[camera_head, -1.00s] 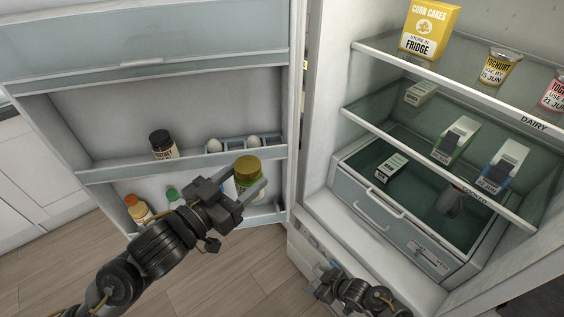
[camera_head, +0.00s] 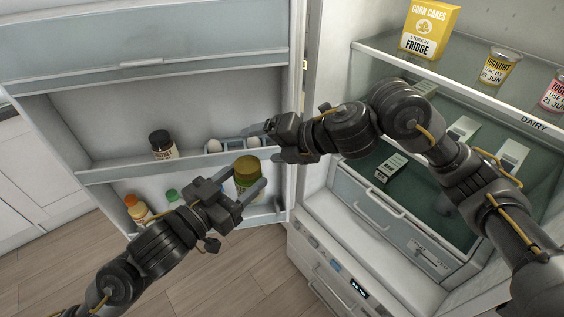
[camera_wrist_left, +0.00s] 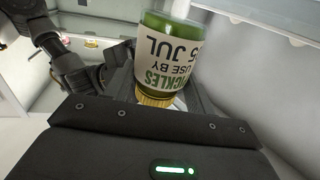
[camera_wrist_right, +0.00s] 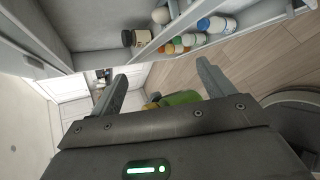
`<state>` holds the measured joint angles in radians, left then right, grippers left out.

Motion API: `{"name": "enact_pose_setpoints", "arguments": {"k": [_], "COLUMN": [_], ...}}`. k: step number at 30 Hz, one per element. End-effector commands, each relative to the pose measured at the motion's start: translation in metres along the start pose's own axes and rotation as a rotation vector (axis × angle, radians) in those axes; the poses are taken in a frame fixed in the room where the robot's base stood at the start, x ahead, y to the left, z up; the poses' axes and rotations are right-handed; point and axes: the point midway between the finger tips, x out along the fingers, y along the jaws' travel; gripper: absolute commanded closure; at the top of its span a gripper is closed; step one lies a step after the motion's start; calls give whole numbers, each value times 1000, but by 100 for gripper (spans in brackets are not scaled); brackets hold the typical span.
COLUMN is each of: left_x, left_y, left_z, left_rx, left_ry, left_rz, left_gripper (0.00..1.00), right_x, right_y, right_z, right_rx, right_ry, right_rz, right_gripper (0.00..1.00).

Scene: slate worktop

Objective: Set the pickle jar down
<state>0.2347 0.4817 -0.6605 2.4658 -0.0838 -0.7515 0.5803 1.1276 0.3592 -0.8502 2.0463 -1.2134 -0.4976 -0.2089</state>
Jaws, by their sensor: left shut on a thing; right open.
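My right gripper (camera_head: 274,142) is open and empty, above the jar and in front of the egg rack. In the right wrist view the jar's green body (camera_wrist_right: 180,97) shows partly between and beyond the open fingers (camera_wrist_right: 161,82).
A dark-lidded chutney jar (camera_head: 163,145) and eggs (camera_head: 214,145) stand on the upper door shelf. Bottles (camera_head: 137,208) stand at the left of the lower shelf. My right arm crosses in front of the fridge's drawer (camera_head: 380,212) and shelves.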

Motion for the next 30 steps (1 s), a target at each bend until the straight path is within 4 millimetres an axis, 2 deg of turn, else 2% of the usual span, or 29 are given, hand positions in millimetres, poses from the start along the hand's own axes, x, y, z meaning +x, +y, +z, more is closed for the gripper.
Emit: {"name": "enact_pose_setpoints", "arguments": {"k": [1,3,8,12,18,24,30], "left_x": [0,0,0,0,0,0,0], "left_y": [0,0,0,0,0,0,0], "left_z": [-1,-1,-1,-1,-1,-1,-1], "left_rx": [0,0,0,0,0,0,0], "left_ry": [3,3,3,3,3,3,3], "left_rz": [0,0,0,0,0,0,0], "left_gripper": [79,79,79,79,79,79,79], "right_x": [-13,-26,-50,-68,-88,-97,-95], "right_y": [20,38,60,60,47,40,39], "right_z": [-5,-17,-50,-70,-78,-80,-80], "right_rx": [-132,-293,-605,-819,-1008,-1074,-1076], "right_ry": [-10,-8,31,68,96,109,111], "right_rz": [-3,-15,-68,-141,-241,-287,-290], "right_gripper": [19,19,19,19,19,19,19]}}
